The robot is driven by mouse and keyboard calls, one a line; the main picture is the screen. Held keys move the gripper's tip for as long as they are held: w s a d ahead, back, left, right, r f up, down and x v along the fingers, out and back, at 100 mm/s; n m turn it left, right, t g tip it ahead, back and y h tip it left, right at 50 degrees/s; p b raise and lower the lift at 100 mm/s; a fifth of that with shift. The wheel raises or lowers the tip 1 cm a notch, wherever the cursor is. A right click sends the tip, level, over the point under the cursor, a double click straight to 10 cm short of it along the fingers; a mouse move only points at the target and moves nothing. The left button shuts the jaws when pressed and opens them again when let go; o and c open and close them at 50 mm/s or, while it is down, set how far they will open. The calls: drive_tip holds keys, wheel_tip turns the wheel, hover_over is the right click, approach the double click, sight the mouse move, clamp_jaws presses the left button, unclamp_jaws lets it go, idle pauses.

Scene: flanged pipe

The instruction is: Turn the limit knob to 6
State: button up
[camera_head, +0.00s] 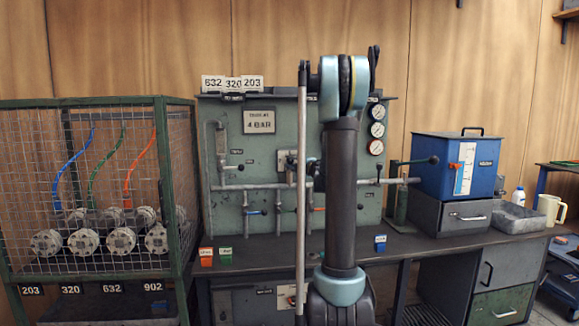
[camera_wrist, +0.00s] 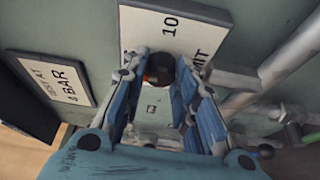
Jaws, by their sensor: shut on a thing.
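The limit knob (camera_wrist: 160,67) is a dark round knob with an orange-red patch at its left side, in the wrist view. It sits on a white dial plate (camera_wrist: 182,24) marked "10" and, partly covered, "LIMIT". My gripper (camera_wrist: 161,76) has its blue fingers on either side of the knob, shut on it. The fingers and knob hide the lower dial, and I cannot read the knob's setting. In the head view my arm covers the knob, and only the left part of a pale plate (camera_head: 284,160) shows beside it.
A sign reading "TEST AT 4 BAR" (camera_head: 259,121) hangs on the green panel (camera_head: 227,215). Pipes, valve levers and gauges (camera_head: 376,129) surround the knob area. A wire cage (camera_head: 100,180) stands left, a blue tank (camera_head: 458,166) right. A pale pipe (camera_wrist: 285,60) runs close right of my gripper.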

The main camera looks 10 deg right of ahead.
drive_tip(key=shift+s+a+f+n, duration=0.1)
drive_tip(key=shift+a+n, duration=0.05)
drive_tip(key=shift+n, duration=0.15)
drive_tip(key=o, duration=1)
drive_tip(key=shift+o, duration=0.2)
drive_tip(key=v, duration=1.1)
drive_tip(key=shift+s+d, duration=0.3)
